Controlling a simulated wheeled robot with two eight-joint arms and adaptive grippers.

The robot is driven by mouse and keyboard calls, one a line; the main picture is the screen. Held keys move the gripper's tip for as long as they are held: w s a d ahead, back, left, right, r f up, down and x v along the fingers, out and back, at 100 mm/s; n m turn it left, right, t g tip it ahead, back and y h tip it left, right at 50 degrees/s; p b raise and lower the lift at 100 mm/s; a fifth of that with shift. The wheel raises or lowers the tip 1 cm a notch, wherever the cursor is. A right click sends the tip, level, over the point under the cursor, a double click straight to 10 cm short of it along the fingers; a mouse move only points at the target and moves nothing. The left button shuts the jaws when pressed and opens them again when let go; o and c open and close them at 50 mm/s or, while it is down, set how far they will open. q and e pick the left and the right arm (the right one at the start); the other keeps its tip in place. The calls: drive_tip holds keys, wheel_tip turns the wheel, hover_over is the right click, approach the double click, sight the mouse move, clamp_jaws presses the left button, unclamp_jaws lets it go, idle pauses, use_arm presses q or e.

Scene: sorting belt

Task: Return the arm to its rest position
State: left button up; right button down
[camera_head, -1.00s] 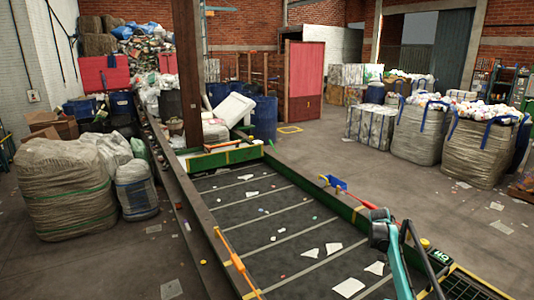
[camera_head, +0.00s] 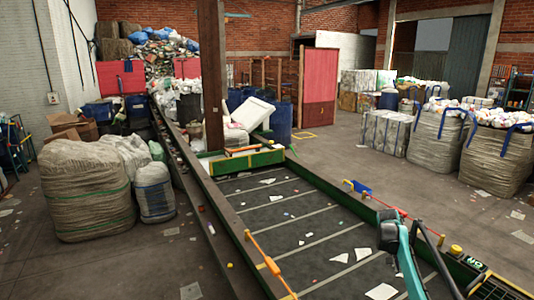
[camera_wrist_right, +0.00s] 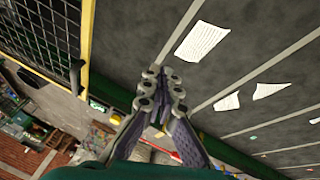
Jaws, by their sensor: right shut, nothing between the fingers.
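My right arm, teal and dark grey, comes in at the lower right of the head view, over the near right part of the conveyor belt (camera_head: 290,215). The dark end with my right gripper (camera_head: 388,238) is small there and its fingers are not clear. In the wrist view the fingers of my right gripper (camera_wrist_right: 164,84) meet at the tips, shut and empty, with the dark belt surface behind them. My left gripper is not in view.
White paper scraps (camera_head: 361,254) lie on the belt. Its green side rail (camera_head: 350,198) carries a blue item (camera_head: 357,187). Large sacks stand at left (camera_head: 85,190) and right (camera_head: 435,138). A brown pillar (camera_head: 212,75) rises beside the belt. Open floor lies right of the belt.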

drive_tip(key=s+a+r+n+t+b, duration=0.25)
drive_tip(key=s+a+r+b, duration=0.2)
drive_tip(key=a+r, duration=0.5)
drive_tip(key=s+a+n+t+y+b, duration=0.1)
drive_tip(key=s+a+n+y+b, duration=0.15)
drive_tip(key=s+a, duration=0.9)
drive_tip(key=s+a+f+n+t+y+b, duration=0.1)
drive_tip(key=s+a+f, duration=0.4)
drive_tip(key=s, duration=0.7)
drive_tip(key=s+a+f+n+t+y+b, duration=0.1)
drive_tip(key=s+a+f+n+t+b, duration=0.1)
drive_tip(key=s+a+f+b, duration=0.4)
drive_tip(key=s+f+n, duration=0.1)
drive_tip(key=s+f, duration=0.2)
drive_tip(key=s, duration=0.3)
drive_tip(key=shift+s+f, duration=0.3)
drive_tip(key=shift+f, duration=0.05)
